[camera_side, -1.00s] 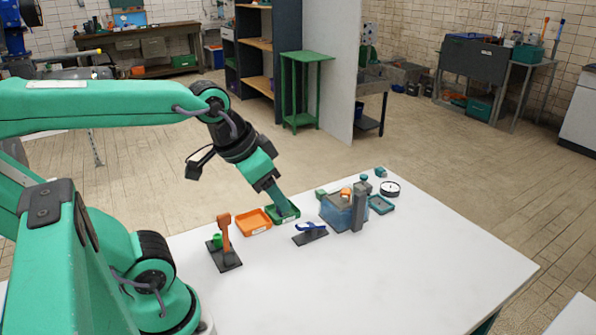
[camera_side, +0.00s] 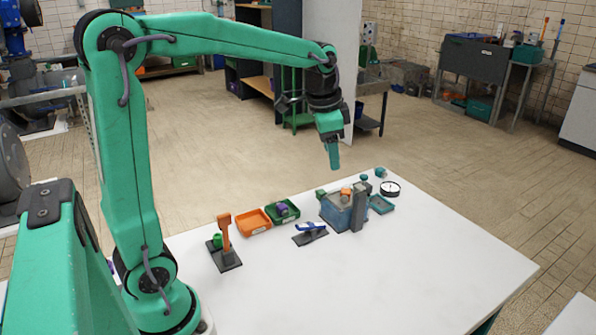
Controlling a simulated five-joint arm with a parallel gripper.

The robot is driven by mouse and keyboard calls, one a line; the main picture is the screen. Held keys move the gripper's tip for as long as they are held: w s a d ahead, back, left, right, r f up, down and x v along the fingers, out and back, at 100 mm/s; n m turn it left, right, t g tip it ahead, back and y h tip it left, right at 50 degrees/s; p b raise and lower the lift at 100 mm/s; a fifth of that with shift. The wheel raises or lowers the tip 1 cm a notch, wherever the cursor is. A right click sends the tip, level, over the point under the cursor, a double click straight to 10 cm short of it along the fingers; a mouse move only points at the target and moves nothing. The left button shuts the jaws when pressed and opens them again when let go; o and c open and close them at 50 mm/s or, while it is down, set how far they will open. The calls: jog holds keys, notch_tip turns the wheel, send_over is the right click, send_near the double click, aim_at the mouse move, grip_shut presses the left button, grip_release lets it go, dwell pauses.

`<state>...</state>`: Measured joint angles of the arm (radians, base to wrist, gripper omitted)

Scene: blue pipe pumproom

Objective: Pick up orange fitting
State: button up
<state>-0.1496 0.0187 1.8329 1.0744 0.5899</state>
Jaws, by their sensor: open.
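A small orange piece (camera_side: 346,192), which looks like the orange fitting, sits at the top of the translucent blue bin (camera_side: 335,214). The bin wall hides its lower part. My gripper (camera_side: 334,165) is in the air above and slightly left of the bin, pointing down. It is apart from the orange piece and holds nothing that I can see. Its jaws are too small to make out well.
A grey post (camera_side: 358,210) stands at the bin. A teal tray (camera_side: 383,207), a blue-handled tool (camera_side: 311,227) and an orange upright tool (camera_side: 224,232) are nearby. The front table is clear.

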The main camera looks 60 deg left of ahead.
jog(key=w+a+f+m+g, duration=0.1)
jog(key=w+a+f+m, duration=0.1)
jog(key=w+a+f, duration=0.4)
jog(key=m+g, duration=0.1)
jog(key=m, duration=0.1)
send_over(346, 191)
jog(key=f, duration=0.5)
jog(key=shift+a, duration=0.2)
jog(key=shift+f, duration=1.35)
jog(key=shift+f, duration=0.1)
jog(key=shift+d+f, duration=0.1)
jog(key=shift+f, duration=2.4)
jog(key=c, duration=0.8)
jog(key=shift+r, duration=0.15)
